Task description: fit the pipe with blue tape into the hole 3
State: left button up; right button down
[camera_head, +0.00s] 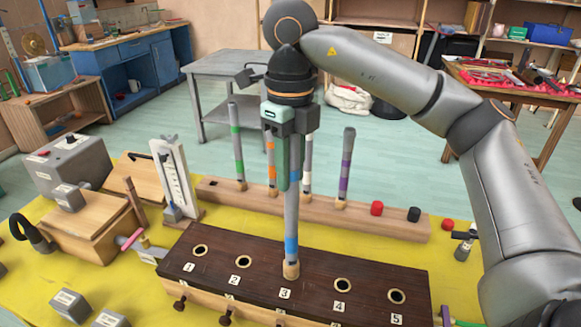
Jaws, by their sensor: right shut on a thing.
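The pipe with blue tape (291,222) stands about upright over the dark wooden block (213,291). Its tan lower end is at hole 3, above label 3, and covers the hole. I cannot tell how far it is inside. My right gripper (289,178) comes down from above and is shut on the upper part of this pipe. Holes 1 (200,249), 2 (244,262), 4 (343,285) and 5 (397,296) are empty. My left gripper is not in view.
Behind the block, a light wooden rack (390,222) holds pipes with green (236,140), orange (271,160), white (307,165) and purple (345,170) tape. Red and black caps stand at its right end. Grey boxes and a wooden stand are at left on the yellow cloth (40,265).

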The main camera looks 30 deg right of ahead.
jog(key=shift+f+b, duration=0.3)
jog(key=shift+f, duration=0.2)
jog(key=c, duration=0.6)
grip_release()
jog(key=shift+o, duration=0.2)
notch_tip(320, 180, up, 12)
jog(key=p, duration=0.4)
jog(key=shift+r+p, duration=0.35)
